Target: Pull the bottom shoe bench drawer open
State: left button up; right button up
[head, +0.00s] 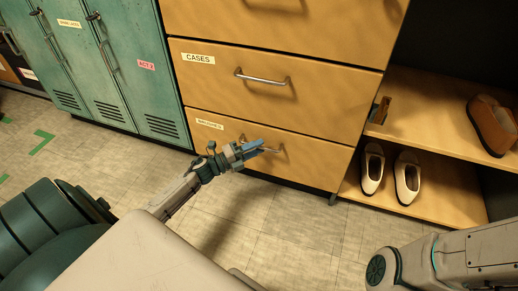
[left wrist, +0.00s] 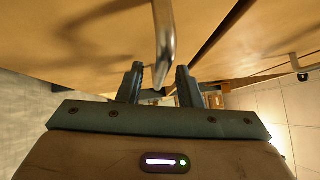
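The bottom drawer (head: 300,163) of the wooden shoe bench has a small pale label and looks flush with the front. Its metal handle (head: 274,150) is partly hidden behind my left gripper (head: 254,149) in the head view. In the left wrist view, the handle (left wrist: 164,38) comes down from the top, and its lower end lies between the two fingers of my left gripper (left wrist: 159,75). The fingers are apart, with gaps showing on both sides of the bar. My right arm shows at the bottom right of the head view, its gripper out of frame.
Above is the drawer labelled CASES (head: 270,85) with its own handle. Green lockers (head: 95,70) stand to the left. On the right, an open shelf (head: 440,190) holds white shoes (head: 407,178), with a brown shoe (head: 492,125) above. The tiled floor (head: 290,235) in front is clear.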

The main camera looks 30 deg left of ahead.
pick_arm(q)
jog(key=shift+w+d+r, duration=0.1)
jog(key=shift+w+d, duration=0.25)
jog(key=shift+w, duration=0.2)
grip_shut()
jog(key=shift+s, duration=0.1)
